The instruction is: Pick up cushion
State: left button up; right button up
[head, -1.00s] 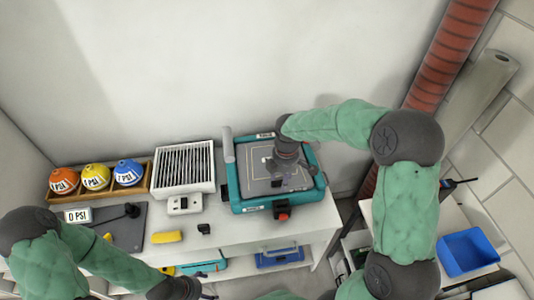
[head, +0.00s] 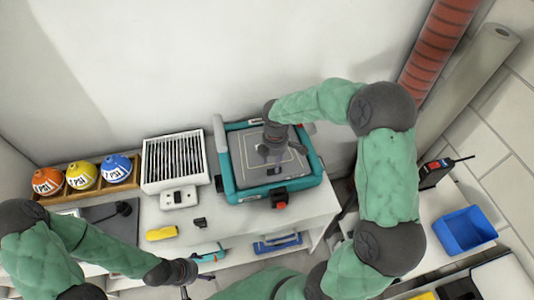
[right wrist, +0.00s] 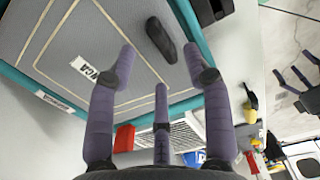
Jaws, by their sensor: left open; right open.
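No object is plainly a cushion. A small dark elongated pad (right wrist: 160,40) lies on the grey top of the teal-framed unit (head: 228,172); I cannot tell if it is the cushion. My right gripper (head: 276,157) is above this grey top, fingers pointing down. In the right wrist view its spread fingers (right wrist: 160,72) are open and empty, with the dark pad beyond the fingertips, apart from them. My left gripper (head: 192,277) is low in front of the bench, open, with nothing seen in it; it is partly cut off by my arm.
On the bench left of the unit are a white grille box (head: 174,160), a small black piece (head: 200,222), a yellow piece (head: 161,233) and a wooden rack (head: 90,189) of coloured balls. A blue bin (head: 463,235) stands at right. A wall is close behind.

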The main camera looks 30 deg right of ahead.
notch_tip(320, 180, down, 4)
jog(key=shift+f+b, duration=0.15)
jog(key=shift+b, duration=0.45)
grip_shut()
